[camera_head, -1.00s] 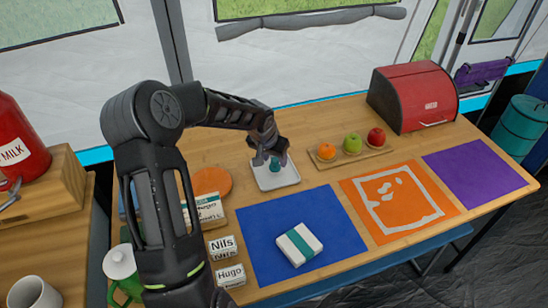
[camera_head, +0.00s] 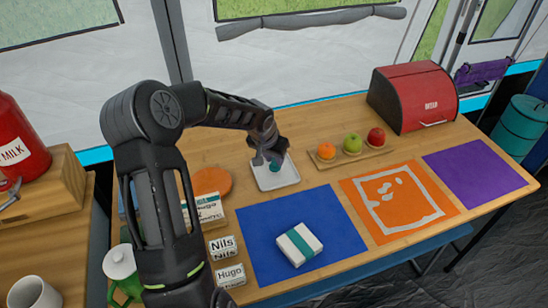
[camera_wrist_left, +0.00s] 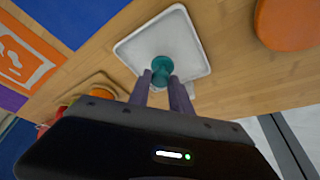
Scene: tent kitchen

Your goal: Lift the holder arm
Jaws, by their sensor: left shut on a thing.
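A white square tray-like holder (camera_head: 286,180) lies on the wooden table, and its rim and flat inside also show in the left wrist view (camera_wrist_left: 132,48). The knob looks low, close to the holder. I cannot make out a separate holder arm. My right gripper is not in view.
A fruit board (camera_head: 345,160) with an orange, a green apple and a red apple lies right of the holder. A blue mat (camera_head: 330,215) with a white-and-teal box (camera_head: 299,244) lies in front. An orange disc (camera_head: 212,182) lies to the left. A red bread box (camera_head: 413,97) stands behind.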

